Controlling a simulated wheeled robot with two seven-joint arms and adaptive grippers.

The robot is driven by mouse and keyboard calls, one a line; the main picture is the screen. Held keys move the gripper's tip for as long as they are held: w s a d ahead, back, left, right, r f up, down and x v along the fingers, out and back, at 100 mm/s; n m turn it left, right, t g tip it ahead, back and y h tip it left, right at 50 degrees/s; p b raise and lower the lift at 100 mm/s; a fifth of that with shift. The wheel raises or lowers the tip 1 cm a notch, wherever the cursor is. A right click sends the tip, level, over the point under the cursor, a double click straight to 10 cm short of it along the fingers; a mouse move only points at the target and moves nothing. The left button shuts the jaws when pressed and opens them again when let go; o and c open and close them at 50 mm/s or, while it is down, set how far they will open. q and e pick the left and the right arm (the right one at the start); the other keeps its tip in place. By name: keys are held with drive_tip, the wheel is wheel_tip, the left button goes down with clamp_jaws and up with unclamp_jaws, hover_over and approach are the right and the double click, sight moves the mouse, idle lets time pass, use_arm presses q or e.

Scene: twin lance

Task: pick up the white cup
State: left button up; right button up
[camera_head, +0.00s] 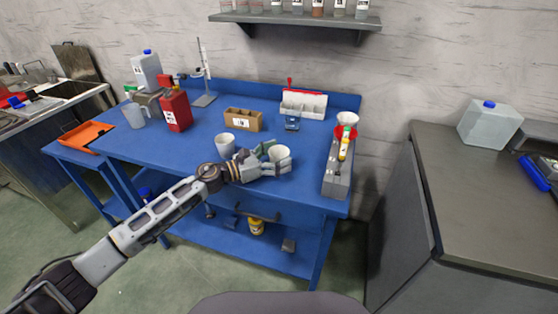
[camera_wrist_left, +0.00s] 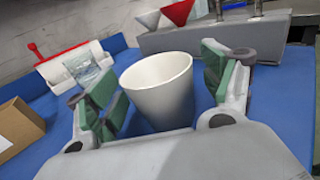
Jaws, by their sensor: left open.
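A white cup (camera_head: 279,152) stands upright on the blue workbench. My left gripper (camera_head: 276,159) is open, with its fingers on either side of this cup. In the left wrist view the cup (camera_wrist_left: 158,88) is between the two green-padded fingers, with a visible gap on each side. A second white cup (camera_head: 225,143) stands on the bench just left of the gripper. My right gripper is not in view.
A grey block (camera_head: 337,178) with a red funnel stands to the right of the gripper. A brown box (camera_head: 243,120), a glass beaker (camera_head: 292,122) and a white rack with a red top (camera_head: 304,103) are behind. A red canister (camera_head: 176,110) stands farther left.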

use_arm(q)
drive_tip(key=shift+w+d, duration=0.1)
idle(0.4)
drive_tip(key=c, duration=0.8)
